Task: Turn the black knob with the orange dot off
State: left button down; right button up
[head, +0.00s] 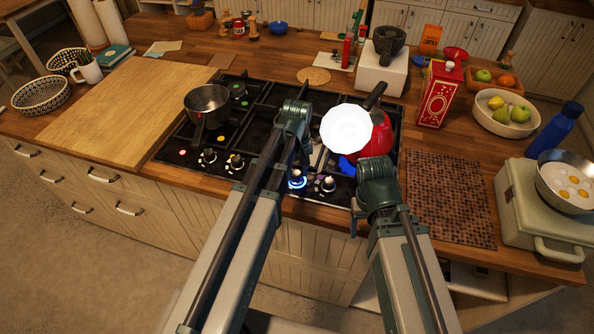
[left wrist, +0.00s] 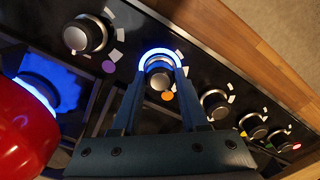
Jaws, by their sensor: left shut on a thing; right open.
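The black knob with a silver face (left wrist: 160,75) has an orange dot (left wrist: 168,96) beside it on the panel and a glowing blue ring around it. In the head view the knob (head: 297,182) shows the same blue glow at the cooktop's front edge. My left gripper (left wrist: 158,72) is shut on this knob, one finger on each side; it also shows in the head view (head: 299,172). My right gripper (head: 357,217) is open near the cooktop's front right corner, mostly hidden by its own wrist.
Another knob with a purple dot (left wrist: 85,35) is on one side of the gripped knob; several more (left wrist: 215,103) are on the other. A steel pot (head: 208,101) stands at the cooktop's back left. A red carton (head: 438,95) and fruit bowl (head: 506,116) stand to the right.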

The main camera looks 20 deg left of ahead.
pick_arm(q)
jog(key=m, duration=1.2)
jog(key=shift+a, duration=0.1)
jog(key=shift+m, duration=0.3)
dwell(0.3)
jog(key=shift+c, duration=2.1)
grip_release()
jog(key=shift+r, duration=0.1)
notch_tip(320, 180, up, 14)
jog(key=p, duration=1.4)
